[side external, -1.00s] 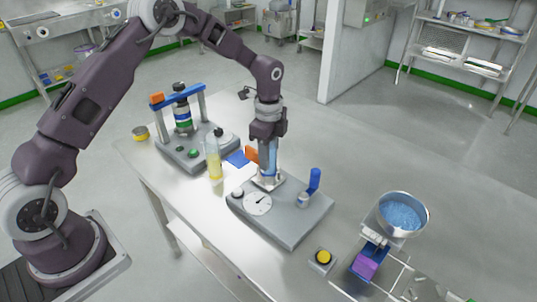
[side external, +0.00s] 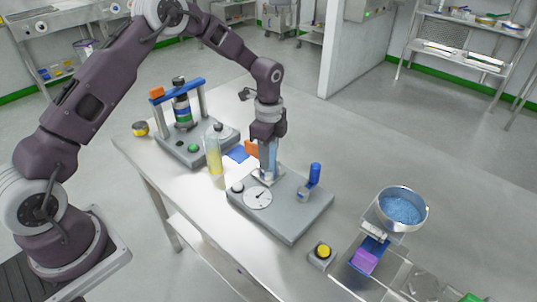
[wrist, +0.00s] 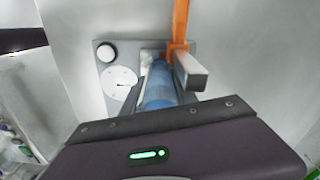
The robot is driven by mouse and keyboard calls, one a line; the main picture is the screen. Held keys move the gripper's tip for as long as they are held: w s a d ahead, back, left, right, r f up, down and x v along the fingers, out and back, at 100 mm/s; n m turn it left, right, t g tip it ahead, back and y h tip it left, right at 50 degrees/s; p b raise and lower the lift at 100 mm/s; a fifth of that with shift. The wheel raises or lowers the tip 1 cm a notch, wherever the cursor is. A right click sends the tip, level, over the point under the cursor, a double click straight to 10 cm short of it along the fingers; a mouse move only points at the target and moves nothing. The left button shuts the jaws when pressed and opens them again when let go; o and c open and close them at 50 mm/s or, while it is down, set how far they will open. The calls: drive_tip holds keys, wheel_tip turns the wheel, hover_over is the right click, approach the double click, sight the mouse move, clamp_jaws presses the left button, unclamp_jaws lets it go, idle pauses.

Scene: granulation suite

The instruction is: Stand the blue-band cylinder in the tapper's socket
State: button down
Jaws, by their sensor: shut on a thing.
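The blue-band cylinder (side external: 268,157) is upright, clear with blue inside, below my wrist in the side view. In the wrist view the cylinder (wrist: 160,88) lies between my fingers. My gripper (side external: 267,168) is shut on it, directly over the tapper. The cylinder's lower end is at the pale socket area (side external: 266,178). The fingers hide part of it, so I cannot tell whether it is fully seated.
A bottle of yellow liquid (side external: 213,151) stands left of the tapper. An orange piece (side external: 251,148) is close beside my gripper. A press-like stand with a blue crossbar (side external: 177,90) is behind. A yellow button box (side external: 322,254) and a bowl of blue granules (side external: 402,208) are at right.

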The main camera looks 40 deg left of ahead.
drive_tip(key=c, duration=0.9)
unclamp_jaws()
drive_tip(key=shift+o, duration=0.3)
drive_tip(key=shift+o, duration=1.4)
wheel_tip(320, 180, up, 8)
